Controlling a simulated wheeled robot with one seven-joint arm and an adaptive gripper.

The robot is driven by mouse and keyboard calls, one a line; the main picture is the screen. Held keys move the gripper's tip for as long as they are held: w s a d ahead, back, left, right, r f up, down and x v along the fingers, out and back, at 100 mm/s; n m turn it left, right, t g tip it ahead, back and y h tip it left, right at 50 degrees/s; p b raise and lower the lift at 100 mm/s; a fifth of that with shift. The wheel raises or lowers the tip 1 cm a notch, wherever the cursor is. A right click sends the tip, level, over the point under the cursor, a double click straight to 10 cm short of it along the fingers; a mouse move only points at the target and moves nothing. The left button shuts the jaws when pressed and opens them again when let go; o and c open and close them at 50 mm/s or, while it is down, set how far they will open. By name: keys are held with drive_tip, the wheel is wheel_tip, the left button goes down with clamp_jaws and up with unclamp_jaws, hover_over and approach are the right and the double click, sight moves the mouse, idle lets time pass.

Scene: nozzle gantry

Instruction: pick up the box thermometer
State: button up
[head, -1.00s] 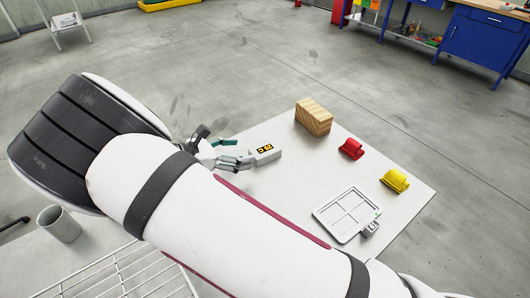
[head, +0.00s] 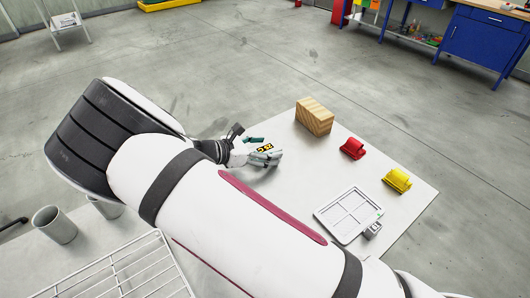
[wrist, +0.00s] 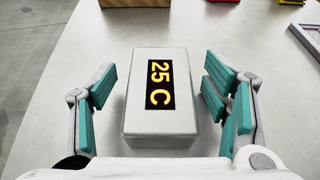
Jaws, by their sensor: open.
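The box thermometer (wrist: 161,95) is a white box with a dark display reading "25 C" in yellow. It lies on the white table, and in the head view it (head: 266,148) is partly hidden by my fingers. My gripper (wrist: 170,108) is open, with teal-padded fingers on the left and right of the box. Gaps show between the pads and the box sides, so the fingers are around it without touching. In the head view my gripper (head: 261,150) is at the table's left part, beyond my arm.
A wooden block (head: 314,116) stands beyond the thermometer. A red holder (head: 352,148), a yellow holder (head: 397,180) and a white divided tray (head: 348,214) lie to the right. A wire rack (head: 125,275) and a grey cup (head: 55,225) are at lower left.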

drive_tip(key=shift+c, duration=0.5)
drive_tip(key=c, duration=1.4)
drive_tip(key=shift+r, duration=0.15)
